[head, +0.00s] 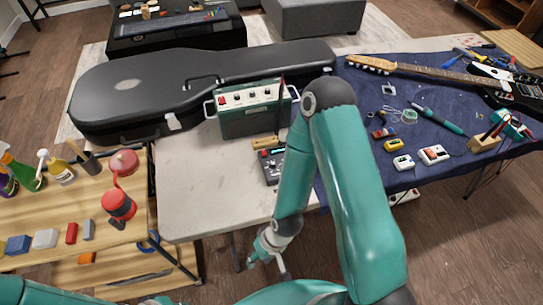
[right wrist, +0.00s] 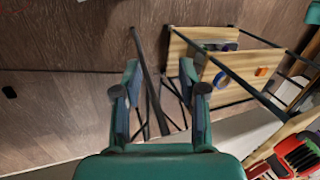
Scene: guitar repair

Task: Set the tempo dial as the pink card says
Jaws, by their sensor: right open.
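A small dark device (head: 269,168) with knobs and a small display lies on the pale table, partly hidden behind my right arm. I cannot tell which of its knobs is the tempo dial or how it is set. I cannot make out a pink card in either view. My right gripper (head: 266,266) hangs low in front of the table's near edge, well apart from the device. In the right wrist view the right gripper (right wrist: 159,95) is open, with nothing between its fingers. My left gripper is out of view.
A green amplifier (head: 247,121) stands behind the device, before a black guitar case (head: 150,85). A wooden shelf (head: 95,200) with bottles and blocks is at left. A blue-covered bench (head: 370,95) with a guitar and tools is at right. The pale table's left part is clear.

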